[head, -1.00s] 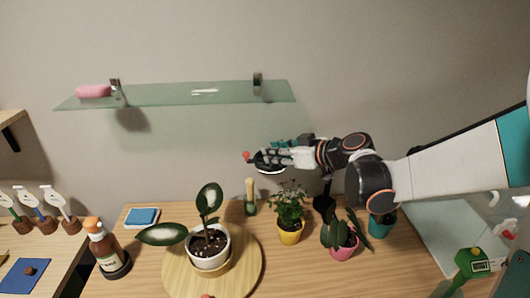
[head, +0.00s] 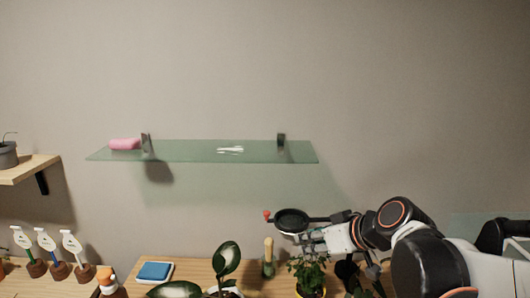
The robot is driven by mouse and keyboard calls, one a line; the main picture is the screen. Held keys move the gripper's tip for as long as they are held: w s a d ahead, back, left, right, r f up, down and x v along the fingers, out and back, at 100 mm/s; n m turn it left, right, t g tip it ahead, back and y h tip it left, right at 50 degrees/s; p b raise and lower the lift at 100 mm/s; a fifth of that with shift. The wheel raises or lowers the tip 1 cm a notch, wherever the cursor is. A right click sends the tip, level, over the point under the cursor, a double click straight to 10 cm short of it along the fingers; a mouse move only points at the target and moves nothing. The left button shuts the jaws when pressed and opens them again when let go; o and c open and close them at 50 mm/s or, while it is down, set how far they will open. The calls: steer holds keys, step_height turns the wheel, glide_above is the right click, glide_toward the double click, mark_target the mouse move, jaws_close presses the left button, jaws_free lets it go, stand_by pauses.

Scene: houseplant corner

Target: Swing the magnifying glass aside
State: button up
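The magnifying glass (head: 291,221) is a dark round lens frame with a red knob (head: 267,214) at its left end. It is raised above the table, in front of the wall, and a dark stem runs right from it toward my wrist. My gripper (head: 312,239) comes in from the right, just below and to the right of the lens frame in the picture. I cannot tell whether its fingers touch the frame, or whether they are open or shut. My wrist and forearm hide what lies behind them on the right.
A blue pad (head: 155,271) lies left. The wall above is clear.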

steer(key=s+d+f+m+h, duration=0.1)
steer(key=s+d+m+h, duration=0.1)
steer(key=s, duration=0.3)
steer(key=s+d+f+m+h, duration=0.1)
steer(key=s+d+h, duration=0.1)
steer(key=s, duration=0.4)
steer(key=s+d+f+m+h+b, duration=0.1)
steer(key=s+d+m+h, duration=0.1)
steer(key=s+d, duration=0.2)
steer(key=shift+s+d+f+m+g, duration=0.3)
steer(key=shift+s+f+g, duration=0.1)
steer(key=shift+s, duration=0.65)
stand_by(1.1)
